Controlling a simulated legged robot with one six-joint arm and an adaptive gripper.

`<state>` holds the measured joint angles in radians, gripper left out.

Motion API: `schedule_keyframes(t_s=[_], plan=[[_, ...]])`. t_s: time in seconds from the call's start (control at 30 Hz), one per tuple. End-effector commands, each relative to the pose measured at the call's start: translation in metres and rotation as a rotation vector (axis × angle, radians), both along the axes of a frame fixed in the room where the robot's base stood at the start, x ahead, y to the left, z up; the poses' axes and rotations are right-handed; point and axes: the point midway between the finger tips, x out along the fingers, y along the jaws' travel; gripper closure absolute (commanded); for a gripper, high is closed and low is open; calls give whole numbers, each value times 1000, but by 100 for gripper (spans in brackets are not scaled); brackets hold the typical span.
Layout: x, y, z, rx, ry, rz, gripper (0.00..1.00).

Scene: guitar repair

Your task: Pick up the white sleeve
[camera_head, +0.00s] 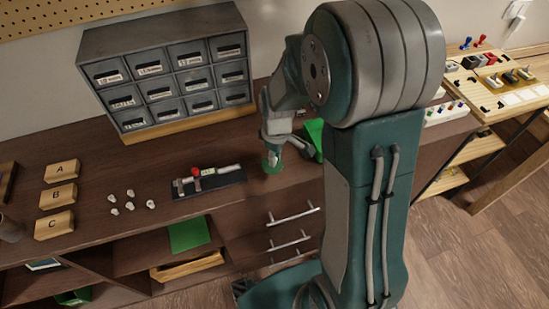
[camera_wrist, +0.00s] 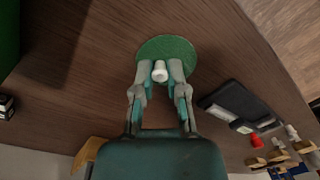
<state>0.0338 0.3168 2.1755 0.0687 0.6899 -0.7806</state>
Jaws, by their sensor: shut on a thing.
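The white sleeve (camera_wrist: 160,75) is a small pale cylinder between my fingertips in the wrist view. My gripper (camera_wrist: 161,70) is shut on it, one finger on each side. Below them is a round green pad (camera_wrist: 166,45) on the brown bench top. The pad also shows in the head view (camera_head: 272,168), under my gripper (camera_head: 273,157). The sleeve is too small and too covered by the fingers to make out clearly there. I cannot tell whether it touches the pad or is just above it.
A black tool block (camera_head: 208,182) with a red knob lies left of the pad. Several small white pieces (camera_head: 130,203) and wooden blocks A, B and C (camera_head: 58,197) are further left. A grey drawer cabinet (camera_head: 165,70) stands behind. A green box (camera_head: 315,135) is close on the right.

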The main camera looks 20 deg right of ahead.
Motion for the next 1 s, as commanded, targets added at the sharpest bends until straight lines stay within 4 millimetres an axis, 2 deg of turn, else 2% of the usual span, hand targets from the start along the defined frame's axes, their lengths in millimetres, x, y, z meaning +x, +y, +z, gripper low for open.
schedule_keyframes(t_s=[0.2, 0.57, 0.8, 1.0], plan=[[0, 0, 31, 0, -6, 1, 96], [-51, 1, 89, -1, -6, 0, 96], [-97, 1, 108, 0, -4, 0, 96], [-124, 2, 120, 0, -4, 0, 96]])
